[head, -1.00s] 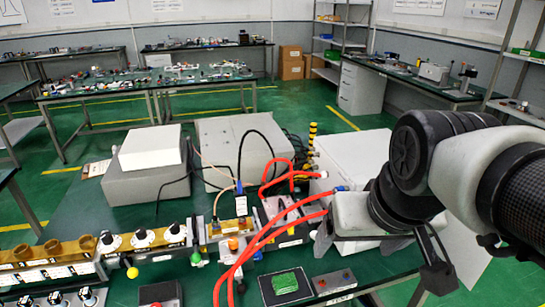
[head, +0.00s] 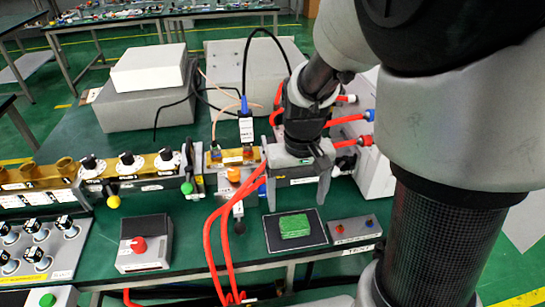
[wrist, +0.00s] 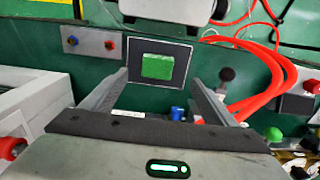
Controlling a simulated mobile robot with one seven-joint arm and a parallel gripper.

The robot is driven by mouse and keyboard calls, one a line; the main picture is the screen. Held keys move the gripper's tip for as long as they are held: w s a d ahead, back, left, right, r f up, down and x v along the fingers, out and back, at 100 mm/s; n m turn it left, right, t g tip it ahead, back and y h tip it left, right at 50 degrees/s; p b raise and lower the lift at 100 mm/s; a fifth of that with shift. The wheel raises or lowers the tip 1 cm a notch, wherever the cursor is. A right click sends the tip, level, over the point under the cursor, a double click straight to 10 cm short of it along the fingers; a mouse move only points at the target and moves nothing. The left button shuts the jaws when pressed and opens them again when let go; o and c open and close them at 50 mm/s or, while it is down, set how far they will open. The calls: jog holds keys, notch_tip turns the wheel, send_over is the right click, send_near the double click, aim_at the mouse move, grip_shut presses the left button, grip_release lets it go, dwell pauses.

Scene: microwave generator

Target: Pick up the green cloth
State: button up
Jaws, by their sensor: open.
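The green cloth (head: 294,225) is a small folded block lying on a black square pad (head: 313,240) near the front edge of the bench. My gripper (head: 298,205) hangs behind and above the cloth in the head view, fingers pointing down, open and empty. In the wrist view the cloth (wrist: 158,67) lies on the pad beyond the two fingertips, roughly centred between them. My gripper also shows in the wrist view (wrist: 160,80) with its fingers spread apart and not touching the cloth.
A small grey box with two buttons (head: 354,229) stands right of the pad. Red hoses (head: 215,240) run down left of it. A box with a red knob (head: 145,244) and brass waveguide parts (head: 150,165) stand further left. White boxes (head: 148,67) are behind.

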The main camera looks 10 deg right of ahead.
jog(key=b, duration=0.1)
send_over(295, 223)
jog(key=f, duration=0.4)
jog(key=shift+s+a+f, duration=0.2)
jog(key=shift+s+f, duration=0.15)
jog(key=shift+w+d+f+b, duration=0.15)
jog(key=shift+f+b, duration=0.4)
jog(key=shift+f, duration=0.85)
jog(key=shift+w+d+f+b, duration=0.15)
jog(key=shift+f+b, duration=0.4)
jog(key=shift+f, duration=0.85)
jog(key=shift+a, duration=0.1)
jog(key=c, duration=1.2)
notch_tip(295, 223, up, 10)
jog(key=p, duration=0.3)
jog(key=shift+o, duration=1.4)
jog(key=shift+c, duration=0.5)
jog(key=shift+r+p, duration=0.1)
jog(key=shift+p, duration=0.35)
